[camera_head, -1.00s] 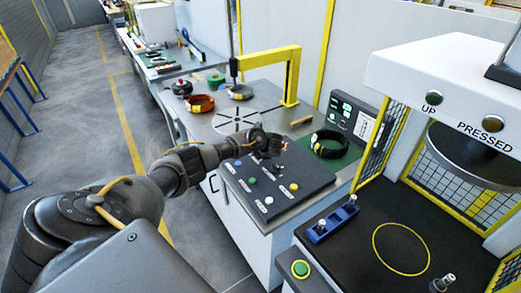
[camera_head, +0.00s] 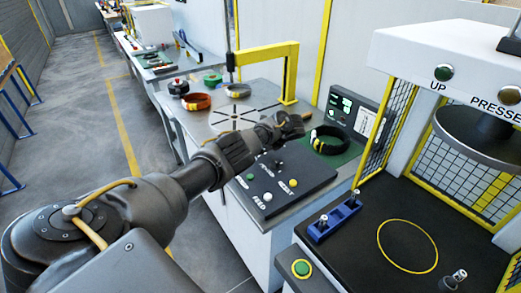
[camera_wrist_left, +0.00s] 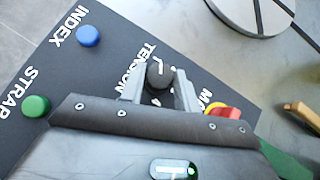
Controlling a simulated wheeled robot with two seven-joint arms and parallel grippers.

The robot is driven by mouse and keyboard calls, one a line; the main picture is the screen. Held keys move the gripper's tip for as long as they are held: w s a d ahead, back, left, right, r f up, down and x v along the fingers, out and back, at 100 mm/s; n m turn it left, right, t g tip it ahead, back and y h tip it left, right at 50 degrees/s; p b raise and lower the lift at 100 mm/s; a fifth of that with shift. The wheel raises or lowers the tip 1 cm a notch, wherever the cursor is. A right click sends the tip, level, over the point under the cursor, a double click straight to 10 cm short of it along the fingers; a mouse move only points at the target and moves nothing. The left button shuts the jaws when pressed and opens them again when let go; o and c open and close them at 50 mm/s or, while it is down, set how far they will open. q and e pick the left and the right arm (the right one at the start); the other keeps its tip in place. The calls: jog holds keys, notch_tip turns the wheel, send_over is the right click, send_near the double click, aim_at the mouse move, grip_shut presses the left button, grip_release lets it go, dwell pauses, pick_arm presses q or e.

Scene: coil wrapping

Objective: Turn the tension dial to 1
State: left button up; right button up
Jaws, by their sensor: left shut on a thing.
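The tension dial (camera_wrist_left: 158,72) is a dark round knob with a white pointer line, on the black control panel (camera_wrist_left: 112,70) under the word TENSION. In the left wrist view it sits between the two fingers of my left gripper (camera_wrist_left: 158,88), which is shut on it. The dial's numbers are mostly hidden, so I cannot read its setting. In the head view my left gripper (camera_head: 290,127) reaches over the far edge of the panel (camera_head: 310,177) and hides the dial. My right gripper is not in view.
A blue button (camera_wrist_left: 88,36), a green button (camera_wrist_left: 36,105) and a red switch (camera_wrist_left: 228,113) surround the dial. A black coil (camera_head: 327,141) lies beyond the panel. A yellow arch (camera_head: 291,75) stands behind. A press with a yellow cage (camera_head: 470,190) is at right.

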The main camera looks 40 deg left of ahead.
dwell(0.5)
pick_arm(q)
jog(key=o, duration=1)
jog(key=shift+c, duration=0.2)
jog(key=v, duration=1)
jog(key=shift+d+r, duration=0.2)
jog(key=shift+r, duration=0.1)
jog(key=shift+w, duration=0.15)
